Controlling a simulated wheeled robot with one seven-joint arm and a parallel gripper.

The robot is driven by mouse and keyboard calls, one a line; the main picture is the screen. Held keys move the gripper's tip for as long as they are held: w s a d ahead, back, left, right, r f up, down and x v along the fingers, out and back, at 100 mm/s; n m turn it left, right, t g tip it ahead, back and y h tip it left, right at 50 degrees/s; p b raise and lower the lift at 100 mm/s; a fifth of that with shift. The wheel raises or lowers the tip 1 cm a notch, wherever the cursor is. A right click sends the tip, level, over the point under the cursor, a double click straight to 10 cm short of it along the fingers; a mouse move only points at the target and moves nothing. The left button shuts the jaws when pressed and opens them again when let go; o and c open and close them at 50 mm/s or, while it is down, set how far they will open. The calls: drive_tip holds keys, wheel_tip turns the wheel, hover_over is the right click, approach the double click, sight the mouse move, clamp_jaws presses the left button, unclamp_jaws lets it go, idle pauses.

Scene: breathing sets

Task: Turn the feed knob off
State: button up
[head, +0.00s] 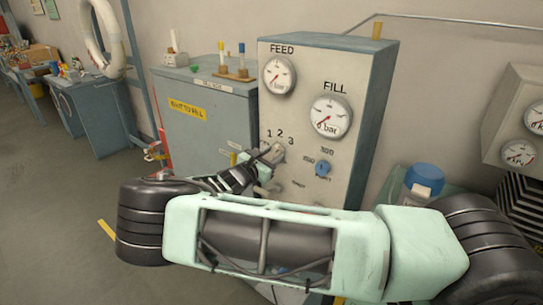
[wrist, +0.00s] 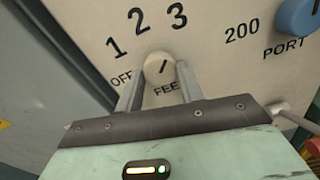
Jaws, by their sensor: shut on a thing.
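The feed knob (wrist: 157,66) is a round cream knob on the front of the cream control panel (head: 300,90), under the numbers 1, 2 and 3. The wrist view shows the word OFF at its left and part of its FEED label below. My gripper (wrist: 160,78) is shut on the knob, one finger on each side. In the head view my gripper (head: 268,158) reaches the panel just below the numbers and mostly hides the knob.
The FEED gauge (head: 278,75) and FILL gauge (head: 329,116) are above. A blue knob (head: 323,169) marked PORT is to the right; part of it shows in the wrist view (wrist: 312,14). A grey-blue cabinet (head: 205,120) stands at the panel's left, a blue-lidded container (head: 424,180) at its right.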

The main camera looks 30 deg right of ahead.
drive_tip(key=n+p, duration=0.1)
drive_tip(key=n, duration=0.2)
drive_tip(key=shift+n, duration=0.4)
drive_tip(key=n, duration=0.3)
drive_tip(key=shift+n+p, duration=0.35)
drive_tip(key=shift+n, duration=0.05)
drive_tip(key=n, duration=0.3)
drive_tip(key=shift+n+p, duration=0.3)
drive_tip(key=shift+p, duration=0.05)
drive_tip(key=n, duration=0.3)
drive_tip(key=shift+n+p, duration=0.3)
drive_tip(key=n+p, duration=0.1)
drive_tip(key=n, duration=1.1)
drive_tip(key=shift+p, duration=0.3)
drive_tip(key=o, duration=1)
